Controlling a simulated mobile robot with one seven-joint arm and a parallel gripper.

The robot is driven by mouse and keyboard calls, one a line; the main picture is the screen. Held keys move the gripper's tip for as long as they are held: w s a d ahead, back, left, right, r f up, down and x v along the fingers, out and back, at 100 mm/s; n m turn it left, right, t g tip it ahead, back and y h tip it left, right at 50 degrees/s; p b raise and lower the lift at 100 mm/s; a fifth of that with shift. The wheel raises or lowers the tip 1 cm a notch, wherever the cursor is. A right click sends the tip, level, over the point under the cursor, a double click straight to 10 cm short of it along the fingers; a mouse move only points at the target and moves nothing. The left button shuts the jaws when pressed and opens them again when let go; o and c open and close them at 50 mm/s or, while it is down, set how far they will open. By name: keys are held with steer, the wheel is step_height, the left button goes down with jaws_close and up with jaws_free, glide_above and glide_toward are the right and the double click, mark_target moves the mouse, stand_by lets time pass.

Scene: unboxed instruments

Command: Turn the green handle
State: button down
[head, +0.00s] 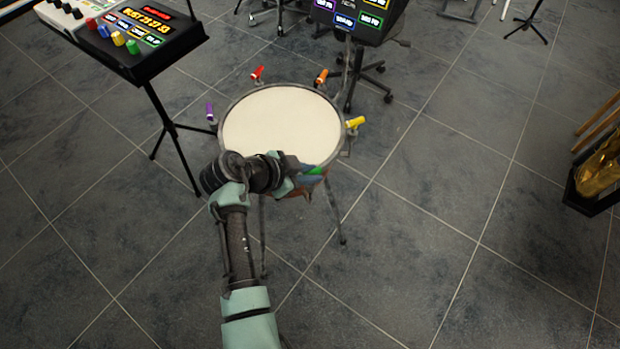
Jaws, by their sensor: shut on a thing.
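A drum (283,122) with a pale round head stands on thin legs in the middle of the head view. Coloured handles stand around its rim: red (257,73), orange (321,77), yellow (355,123) and purple (210,112). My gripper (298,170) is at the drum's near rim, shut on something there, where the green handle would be. My wrist and gripper hide most of that spot. A small green patch (317,171) shows just right of the gripper; I cannot tell whether it is the handle or the drum's coloured side.
A black and white console (150,45) with coloured knobs stands on a tripod at the upper left. A screen panel (362,20) and a wheeled base (368,75) are behind the drum. An open case (600,180) with a golden thing lies far right. The tiled floor right of the drum is clear.

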steer(key=shift+f+m, duration=0.1)
steer(key=shift+m, duration=0.2)
steer(key=c, duration=0.8)
jaws_free()
steer(key=shift+c, duration=0.2)
steer(key=v, duration=1.3)
steer(key=shift+w+a, duration=0.15)
steer(key=shift+a, duration=0.05)
